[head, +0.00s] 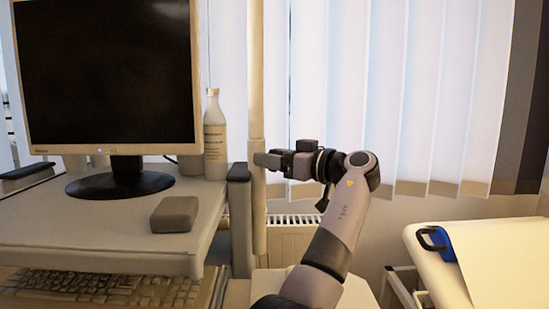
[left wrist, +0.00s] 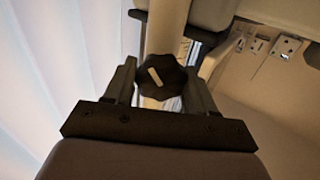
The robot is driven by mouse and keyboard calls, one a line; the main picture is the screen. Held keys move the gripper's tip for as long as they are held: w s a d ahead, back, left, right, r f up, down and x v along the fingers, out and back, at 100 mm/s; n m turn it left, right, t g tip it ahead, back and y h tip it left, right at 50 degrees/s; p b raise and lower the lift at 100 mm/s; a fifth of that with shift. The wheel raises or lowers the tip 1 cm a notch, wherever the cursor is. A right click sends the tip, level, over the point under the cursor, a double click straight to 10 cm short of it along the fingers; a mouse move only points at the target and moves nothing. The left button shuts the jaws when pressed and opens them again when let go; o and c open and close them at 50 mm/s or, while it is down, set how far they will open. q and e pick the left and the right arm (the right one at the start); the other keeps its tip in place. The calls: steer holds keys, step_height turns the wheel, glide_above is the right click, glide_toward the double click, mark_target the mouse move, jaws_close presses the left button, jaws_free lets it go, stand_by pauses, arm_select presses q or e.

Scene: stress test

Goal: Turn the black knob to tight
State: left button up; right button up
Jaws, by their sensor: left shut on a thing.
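The black knob (left wrist: 167,76) is lobed and has a pale slanted bar on its face. It shows in the left wrist view, in front of a pale pole (left wrist: 166,30). My left gripper (left wrist: 160,70) is shut on the knob, with one finger on each side of it. In the head view my left gripper (head: 268,160) reaches leftward to the upright pole (head: 256,85), and I cannot make out the knob there. No tight mark can be read. My right gripper is not in view.
Left of the pole stands a desk (head: 100,222) with a monitor (head: 110,75), a white bottle (head: 214,135) and a grey block (head: 175,214). A keyboard (head: 90,287) lies below. A radiator (head: 290,235) and blinds are behind. A pale bed-like surface (head: 436,262) is at right.

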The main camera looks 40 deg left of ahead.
arm_select(q)
steer(key=shift+r+m+p, duration=0.15)
steer(key=shift+m+p, duration=0.35)
steer(key=shift+m, duration=0.4)
steer(key=shift+w+m+p, duration=0.1)
steer(key=shift+m+p, duration=0.35)
steer(key=shift+m, duration=0.65)
steer(key=o, duration=0.9)
steer(key=shift+f, duration=0.2)
steer(key=shift+d, duration=0.15)
steer(key=shift+w+d+b, duration=0.15)
steer(key=shift+d+b, duration=0.25)
steer(key=shift+d, duration=1.35)
steer(key=shift+w+d+b, duration=0.1)
steer(key=shift+d+b, duration=0.3)
steer(key=shift+d, duration=1.3)
